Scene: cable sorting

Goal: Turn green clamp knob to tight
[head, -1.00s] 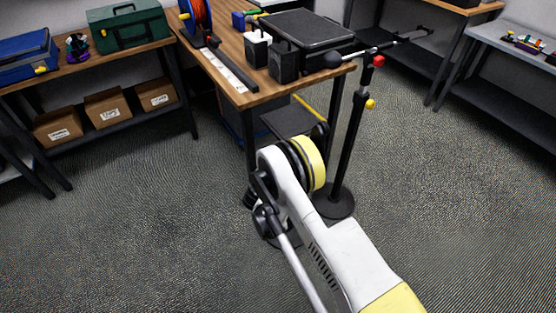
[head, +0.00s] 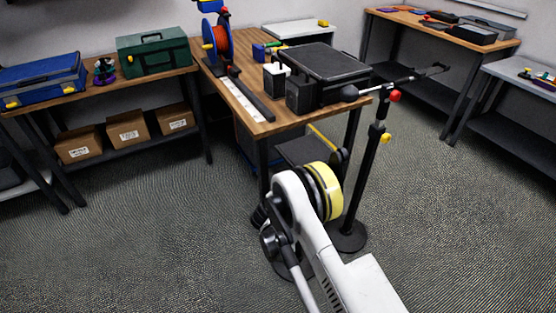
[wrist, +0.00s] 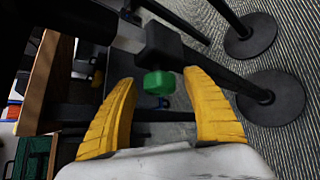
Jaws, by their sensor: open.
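The green clamp knob (wrist: 159,83) is a small faceted knob under a dark clamp block (wrist: 163,46) in the wrist view. My gripper (wrist: 158,76) has two yellow fingers spread apart, one on each side of the knob. Gaps show between the knob and both fingers, so they do not appear to touch it. In the head view I cannot make out the green knob or my fingers; my white arm with a yellow band covers that area.
A black stand (head: 366,175) with red and yellow knobs rises beside the wooden table (head: 262,127). The table bears a cable reel (head: 216,42) and dark boxes. In the wrist view, round stand bases (wrist: 271,97) lie at right. Carpet floor is open at left.

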